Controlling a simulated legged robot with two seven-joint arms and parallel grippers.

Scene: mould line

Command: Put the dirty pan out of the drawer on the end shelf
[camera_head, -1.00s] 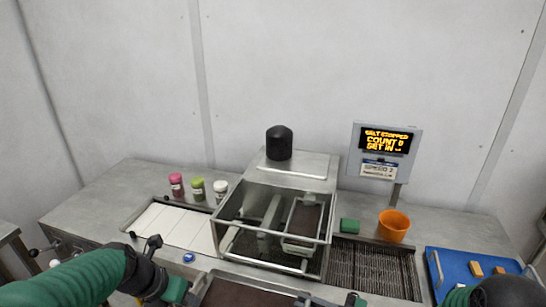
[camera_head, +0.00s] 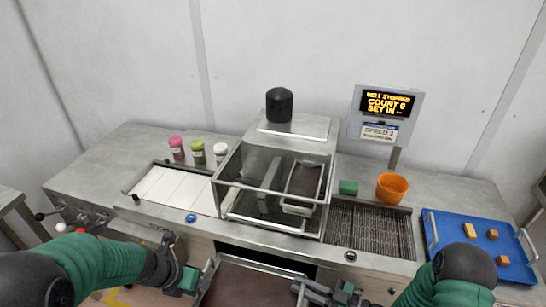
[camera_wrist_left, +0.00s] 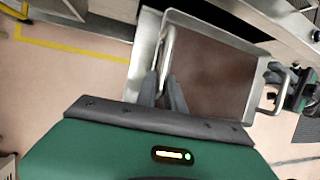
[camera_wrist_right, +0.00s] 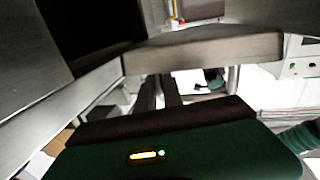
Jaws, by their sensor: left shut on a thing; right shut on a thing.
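The pan (camera_head: 240,292), a metal tray with a dark brown inside, is held low in front of the bench, between my two grippers. My left gripper (camera_head: 206,274) is shut on its left handle, and the left wrist view shows the fingers (camera_wrist_left: 165,85) on that bar beside the brown pan (camera_wrist_left: 215,75). My right gripper (camera_head: 300,288) is shut at the pan's right handle. In the right wrist view its fingers (camera_wrist_right: 160,92) are below a metal wall. A dark opening (camera_head: 265,260) shows in the bench front behind the pan. I cannot tell which surface is the end shelf.
A glass-sided machine (camera_head: 270,225) stands mid-bench, with another brown pan (camera_head: 303,183) inside. Left are white tiles and several jars; right are a grate (camera_head: 370,230), orange bowl (camera_head: 392,187) and blue tray (camera_head: 455,245). A grey surface (camera_head: 14,207) stands far left.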

